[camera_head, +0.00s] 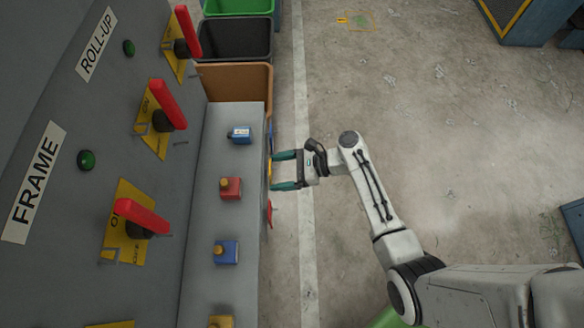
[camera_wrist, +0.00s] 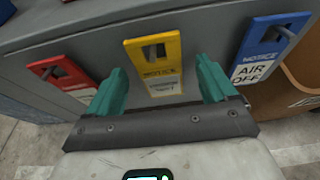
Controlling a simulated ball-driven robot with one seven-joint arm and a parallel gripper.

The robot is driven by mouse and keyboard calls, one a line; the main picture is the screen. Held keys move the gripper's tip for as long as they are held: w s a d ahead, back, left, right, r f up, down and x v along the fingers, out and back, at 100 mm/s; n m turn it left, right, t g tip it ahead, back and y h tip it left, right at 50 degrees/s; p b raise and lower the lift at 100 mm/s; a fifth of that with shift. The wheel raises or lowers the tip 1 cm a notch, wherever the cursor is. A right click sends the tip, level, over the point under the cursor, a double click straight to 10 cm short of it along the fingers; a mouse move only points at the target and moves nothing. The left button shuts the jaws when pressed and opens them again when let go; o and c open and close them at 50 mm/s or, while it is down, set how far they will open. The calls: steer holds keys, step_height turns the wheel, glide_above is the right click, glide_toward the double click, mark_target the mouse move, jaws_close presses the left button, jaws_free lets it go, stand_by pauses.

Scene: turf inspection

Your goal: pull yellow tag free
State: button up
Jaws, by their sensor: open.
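The yellow tag (camera_wrist: 155,62) hangs on the grey front face of the shelf in the wrist view. It has a dark slot near its top, the word NOTICE, and a pale label low on it. My gripper (camera_wrist: 163,82) is open, its two green fingers on either side of the tag's lower part, with nothing visibly held. Whether the fingers touch the tag cannot be told. In the head view my gripper (camera_head: 284,171) is beside the shelf's right edge, where the tags show only as thin slivers.
A red tag (camera_wrist: 62,76) hangs left of the yellow one and a blue tag (camera_wrist: 268,48) reading AIR OFF hangs right.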

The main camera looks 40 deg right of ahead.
steer(key=shift+w+a+f, duration=0.1)
steer(key=shift+w+a, duration=0.05)
steer(key=shift+a, duration=0.05)
steer(key=shift+c, duration=0.4)
steer(key=c, duration=1.1)
steer(key=shift+o, duration=0.2)
steer(key=shift+r+p, duration=0.55)
steer(key=shift+p, duration=0.2)
steer(key=shift+s+d, duration=0.4)
steer(key=shift+d, duration=0.1)
steer(key=shift+s+d+p, duration=0.2)
steer(key=shift+d+p, duration=0.05)
steer(key=shift+p, duration=0.1)
steer(key=shift+s+d, duration=0.2)
steer(key=shift+d, duration=0.1)
steer(key=shift+s+d, duration=0.2)
steer(key=shift+d, duration=0.05)
